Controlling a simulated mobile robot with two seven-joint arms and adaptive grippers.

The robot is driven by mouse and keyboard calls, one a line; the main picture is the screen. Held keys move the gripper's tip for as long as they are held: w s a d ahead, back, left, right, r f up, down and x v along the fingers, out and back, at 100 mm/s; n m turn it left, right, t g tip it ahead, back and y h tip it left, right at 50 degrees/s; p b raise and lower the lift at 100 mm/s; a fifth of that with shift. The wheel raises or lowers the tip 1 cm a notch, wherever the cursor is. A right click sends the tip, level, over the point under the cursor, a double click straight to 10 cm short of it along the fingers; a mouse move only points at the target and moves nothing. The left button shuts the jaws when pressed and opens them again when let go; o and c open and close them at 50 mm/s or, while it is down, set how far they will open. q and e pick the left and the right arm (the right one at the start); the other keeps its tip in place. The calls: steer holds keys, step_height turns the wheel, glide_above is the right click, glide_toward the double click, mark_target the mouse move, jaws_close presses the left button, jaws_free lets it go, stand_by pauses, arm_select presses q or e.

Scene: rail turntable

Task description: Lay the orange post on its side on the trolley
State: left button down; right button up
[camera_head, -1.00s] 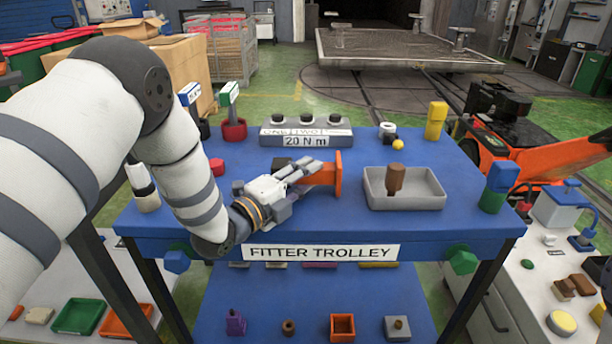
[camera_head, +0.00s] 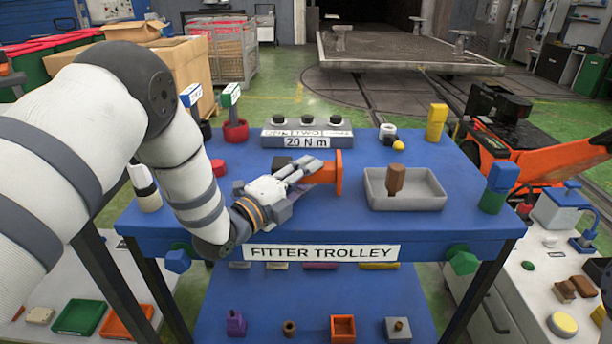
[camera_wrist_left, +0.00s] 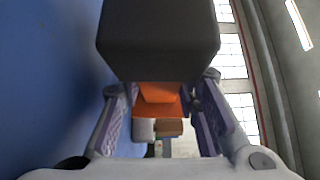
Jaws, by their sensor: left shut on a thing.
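The orange post (camera_head: 325,175) lies with its long axis level above or on the blue top of the trolley (camera_head: 290,222). Its wide flange faces right, away from my left gripper. My left gripper (camera_head: 304,174) comes in from the left, low over the trolley top, and is shut on the post's left end. I cannot tell whether the post touches the top. In the left wrist view the orange post (camera_wrist_left: 160,93) shows between the fingers, partly hidden by a dark block in front. My right gripper is not in view.
A grey tray (camera_head: 428,203) with a brown piece stands right of the post. Behind is a grey box marked 20 Nm (camera_head: 270,137). The front strip is clear.

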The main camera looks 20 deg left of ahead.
mark_target(304, 199)
arm_select(q)
steer(key=f, duration=0.3)
steer(key=shift+s+d+f+g, duration=0.15)
steer(key=shift+s+g, duration=0.15)
steer(key=shift+s, duration=0.05)
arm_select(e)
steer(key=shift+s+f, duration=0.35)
arm_select(q)
steer(key=c, duration=1.2)
jaws_free()
steer(key=shift+o, duration=0.4)
steer(key=shift+f, duration=0.1)
steer(key=shift+s+f, duration=0.2)
steer(key=shift+s, duration=0.2)
steer(key=v, duration=0.3)
steer(key=r+v, duration=0.1)
steer(key=v, duration=0.6)
steer(key=shift+s+a+r, duration=0.1)
steer(key=shift+a+r, duration=0.3)
steer(key=shift+a, duration=0.1)
steer(key=shift+s+a+r, duration=0.1)
steer(key=shift+s+r, duration=0.1)
steer(key=shift+s, duration=0.05)
steer(key=shift+r, duration=0.15)
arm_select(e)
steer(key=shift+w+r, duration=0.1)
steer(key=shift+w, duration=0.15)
arm_select(q)
steer(key=shift+r, duration=0.1)
